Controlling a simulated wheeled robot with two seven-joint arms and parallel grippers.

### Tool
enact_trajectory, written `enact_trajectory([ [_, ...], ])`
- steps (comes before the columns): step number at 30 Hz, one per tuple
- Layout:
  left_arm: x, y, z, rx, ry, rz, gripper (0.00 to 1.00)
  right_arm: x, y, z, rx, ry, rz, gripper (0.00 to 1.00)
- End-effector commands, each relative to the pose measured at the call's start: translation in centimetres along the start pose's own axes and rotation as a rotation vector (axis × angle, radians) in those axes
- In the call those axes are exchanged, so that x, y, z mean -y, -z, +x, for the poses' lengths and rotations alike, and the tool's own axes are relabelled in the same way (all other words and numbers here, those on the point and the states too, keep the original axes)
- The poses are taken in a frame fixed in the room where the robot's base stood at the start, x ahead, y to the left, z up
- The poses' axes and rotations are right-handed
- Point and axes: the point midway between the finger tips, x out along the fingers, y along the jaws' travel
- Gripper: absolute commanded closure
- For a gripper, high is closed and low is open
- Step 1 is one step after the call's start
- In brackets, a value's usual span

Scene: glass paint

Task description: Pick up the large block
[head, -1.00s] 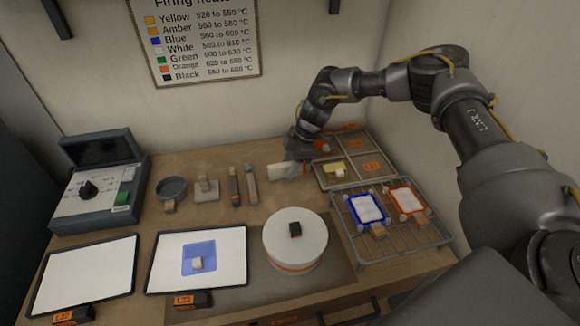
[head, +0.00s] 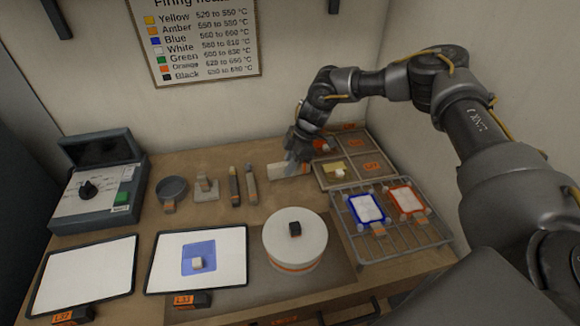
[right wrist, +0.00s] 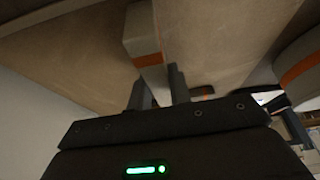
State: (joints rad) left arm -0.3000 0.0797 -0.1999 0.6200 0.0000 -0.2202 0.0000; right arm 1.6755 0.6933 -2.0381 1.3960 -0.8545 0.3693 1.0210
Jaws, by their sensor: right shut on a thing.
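The large block (head: 285,170) is a long pale bar at the back of the table, left of the divided tray. In the right wrist view the same pale block (right wrist: 143,32), with an orange band, runs between the two dark fingers. My right gripper (head: 298,161) is over the block's right part in the head view and hides some of it. My right gripper (right wrist: 158,86) is shut on the block in the right wrist view. The block looks low at the table; I cannot tell whether it touches the surface. My left gripper is not in view.
A divided tray (head: 345,184) is right of the block, and a wire rack (head: 397,243) with framed panes is in front of it. Two flat bars (head: 251,186) lie to the left. A round white turntable (head: 295,240) stands nearer. A kiln-like box (head: 97,190) is far left.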

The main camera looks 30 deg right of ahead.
Motion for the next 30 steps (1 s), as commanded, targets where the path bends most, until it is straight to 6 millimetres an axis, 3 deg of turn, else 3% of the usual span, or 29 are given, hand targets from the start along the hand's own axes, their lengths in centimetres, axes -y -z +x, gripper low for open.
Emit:
enact_trajectory([
  [7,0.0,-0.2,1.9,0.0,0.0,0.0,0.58,0.1,1.3,-2.6,-0.006,-0.004,-0.003,1.0],
  [15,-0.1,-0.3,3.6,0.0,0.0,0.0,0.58,5.0,5.5,-7.4,-0.004,-0.003,-0.009,1.0],
  [21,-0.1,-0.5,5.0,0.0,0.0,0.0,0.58,9.4,7.8,-8.4,-0.002,-0.002,-0.008,1.0],
  [30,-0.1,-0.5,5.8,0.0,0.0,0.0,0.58,12.5,9.8,-9.5,-0.002,-0.002,-0.003,1.0],
])
